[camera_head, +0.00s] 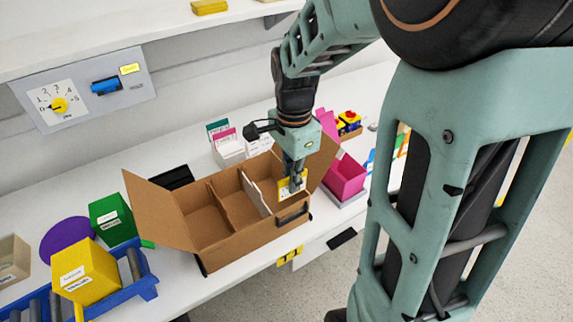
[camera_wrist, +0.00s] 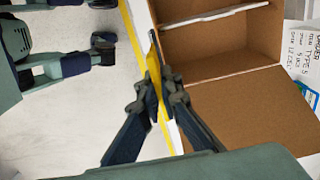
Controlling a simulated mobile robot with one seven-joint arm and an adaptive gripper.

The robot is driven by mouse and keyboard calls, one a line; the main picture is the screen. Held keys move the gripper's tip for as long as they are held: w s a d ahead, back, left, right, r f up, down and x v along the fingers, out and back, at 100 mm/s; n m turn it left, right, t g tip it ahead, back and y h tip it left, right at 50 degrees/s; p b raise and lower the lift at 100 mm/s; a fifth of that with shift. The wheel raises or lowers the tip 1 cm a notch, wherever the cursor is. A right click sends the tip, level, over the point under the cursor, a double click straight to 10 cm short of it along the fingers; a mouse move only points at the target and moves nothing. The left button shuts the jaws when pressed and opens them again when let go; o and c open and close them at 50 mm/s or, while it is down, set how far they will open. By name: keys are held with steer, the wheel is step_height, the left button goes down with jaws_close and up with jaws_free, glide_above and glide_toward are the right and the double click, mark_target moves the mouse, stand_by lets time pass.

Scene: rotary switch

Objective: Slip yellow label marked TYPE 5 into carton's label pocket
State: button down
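The open brown carton (camera_head: 235,245) stands on the white bench with flaps spread; it also shows in the wrist view (camera_wrist: 215,38). A dark-framed label pocket (camera_head: 293,214) is on its front face, toward the right end. My gripper (camera_head: 293,178) is just above the pocket, at the carton's front edge. It is shut on the yellow label (camera_head: 284,189). In the wrist view, my gripper (camera_wrist: 164,88) holds the label (camera_wrist: 154,68) nearly edge-on beside the carton's front wall. The label's print is not legible, and I cannot tell whether its lower edge touches the pocket.
An order sheet (camera_wrist: 302,55) reading TYPE 5 lies beside the carton flap. A pink bin (camera_head: 345,178) stands right of the carton, and a green box (camera_head: 112,220) and yellow box (camera_head: 85,273) at left. A dial panel (camera_head: 85,90) is on the wall. The bench edge is close.

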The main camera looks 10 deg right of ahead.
steer(key=shift+f+b, duration=1.5)
steer(key=shift+f, duration=0.75)
steer(key=shift+f+b, duration=1)
steer(key=shift+f, duration=0.35)
steer(key=c, duration=2.1)
jaws_free()
step_height(320, 180, up, 12)
steer(key=shift+r, duration=0.1)
steer(key=shift+s, duration=0.15)
